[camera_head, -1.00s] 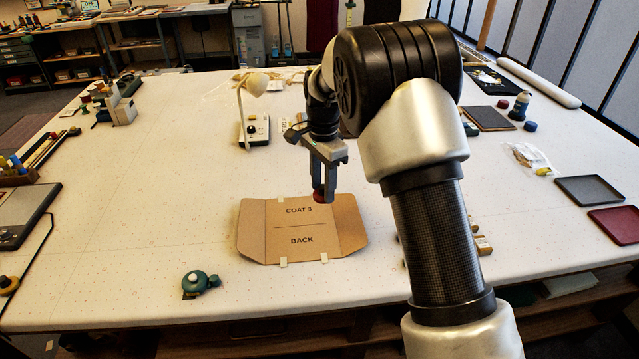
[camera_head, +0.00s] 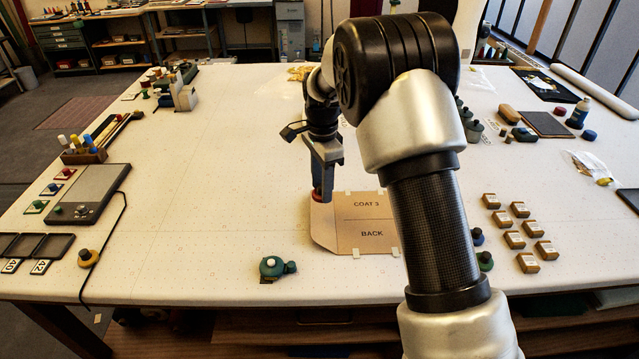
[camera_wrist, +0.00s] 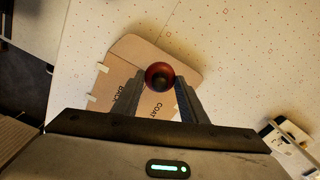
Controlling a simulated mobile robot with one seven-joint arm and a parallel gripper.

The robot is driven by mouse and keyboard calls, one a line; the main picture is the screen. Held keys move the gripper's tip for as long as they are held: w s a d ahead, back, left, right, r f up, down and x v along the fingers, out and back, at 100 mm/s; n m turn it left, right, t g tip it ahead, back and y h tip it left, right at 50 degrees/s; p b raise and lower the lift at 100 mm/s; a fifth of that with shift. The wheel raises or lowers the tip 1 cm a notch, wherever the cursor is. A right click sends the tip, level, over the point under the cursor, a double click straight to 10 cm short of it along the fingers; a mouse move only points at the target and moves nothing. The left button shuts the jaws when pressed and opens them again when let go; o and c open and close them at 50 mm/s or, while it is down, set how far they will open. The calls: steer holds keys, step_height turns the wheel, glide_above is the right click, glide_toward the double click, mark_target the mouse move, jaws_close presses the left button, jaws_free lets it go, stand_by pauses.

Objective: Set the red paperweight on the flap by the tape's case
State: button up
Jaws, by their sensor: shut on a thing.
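My gripper (camera_head: 322,190) points down and is shut on the red paperweight (camera_head: 317,198). In the wrist view the paperweight (camera_wrist: 160,72) sits between my fingertips, a dark round top towards me. Below is a brown folded card (camera_head: 366,218) marked "COAT 3" and "BACK". The paperweight is over the far end of its left flap (camera_head: 323,232); whether it touches is unclear. My arm hides the card's right side. A teal round thing with a white knob (camera_head: 271,266), possibly the tape's case, lies in front of the left flap.
Several small brown boxes (camera_head: 515,240) stand at the right. A grey flat device (camera_head: 90,193) with a cable and dark trays (camera_head: 35,246) lie at the left. The white table (camera_head: 200,190) is clear between these and the card.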

steer(key=shift+a+f, duration=0.1)
steer(key=shift+f, duration=0.05)
steer(key=b, duration=0.3)
glide_above(321, 217)
steer(key=shift+f, duration=2.05)
steer(key=shift+f+b, duration=1.2)
steer(key=shift+f, duration=1.05)
steer(key=o, duration=1.3)
